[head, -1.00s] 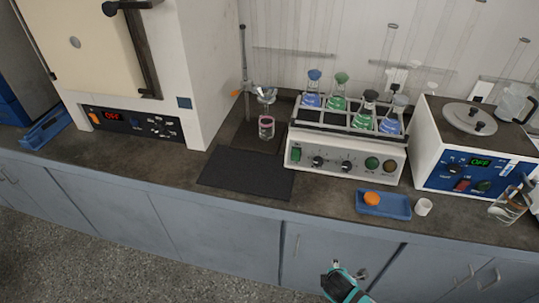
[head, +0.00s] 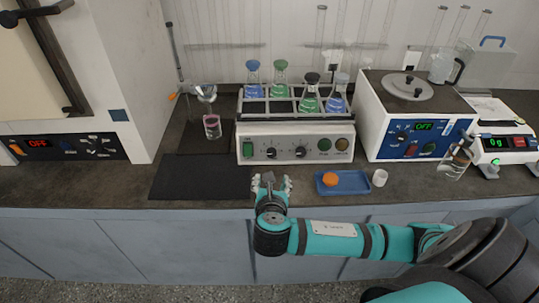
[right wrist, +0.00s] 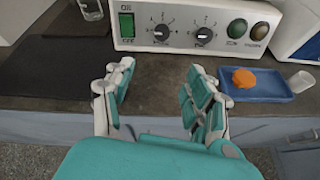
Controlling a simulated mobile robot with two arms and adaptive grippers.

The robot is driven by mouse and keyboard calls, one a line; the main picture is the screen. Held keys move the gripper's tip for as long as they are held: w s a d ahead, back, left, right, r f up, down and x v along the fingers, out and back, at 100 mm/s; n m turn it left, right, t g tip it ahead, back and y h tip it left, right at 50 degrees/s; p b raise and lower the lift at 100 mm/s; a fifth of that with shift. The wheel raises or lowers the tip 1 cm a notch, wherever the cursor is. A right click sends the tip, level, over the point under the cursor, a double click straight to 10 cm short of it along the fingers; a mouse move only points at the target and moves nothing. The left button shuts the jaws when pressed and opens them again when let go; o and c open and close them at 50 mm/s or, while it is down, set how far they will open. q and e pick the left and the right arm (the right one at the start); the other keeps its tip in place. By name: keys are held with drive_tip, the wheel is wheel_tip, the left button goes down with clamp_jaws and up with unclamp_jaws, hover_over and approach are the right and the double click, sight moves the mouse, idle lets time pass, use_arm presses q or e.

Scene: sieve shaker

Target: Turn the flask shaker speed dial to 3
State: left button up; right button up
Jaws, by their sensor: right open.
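The flask shaker (head: 295,151) is a white box with a rack on top holding several stoppered flasks with blue and green liquid. Its front panel has two black dials with printed scales, a left dial (right wrist: 161,33) and a right dial (right wrist: 204,35). A green switch (right wrist: 127,25) is left of them and two round buttons are at the right. I cannot read which scale is speed. My right gripper (head: 271,183) is open and empty at the counter's front edge, below and in front of the panel; its fingers (right wrist: 156,98) touch nothing. My left gripper is not in view.
A blue tray (head: 358,184) with an orange cap and a white cup (head: 380,178) stand right of my gripper. A dark mat (head: 200,184) lies left. A blue-panelled device (head: 405,141) stands right of the shaker. The counter strip before the panel is clear.

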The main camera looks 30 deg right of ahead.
drive_tip(key=r, duration=0.1)
approach(272, 153)
drive_tip(key=shift+n, duration=0.4)
drive_tip(key=x, duration=0.9)
drive_tip(key=shift+w+f, duration=0.15)
drive_tip(key=shift+w, duration=0.05)
drive_tip(key=shift+c, duration=0.4)
clamp_jaws()
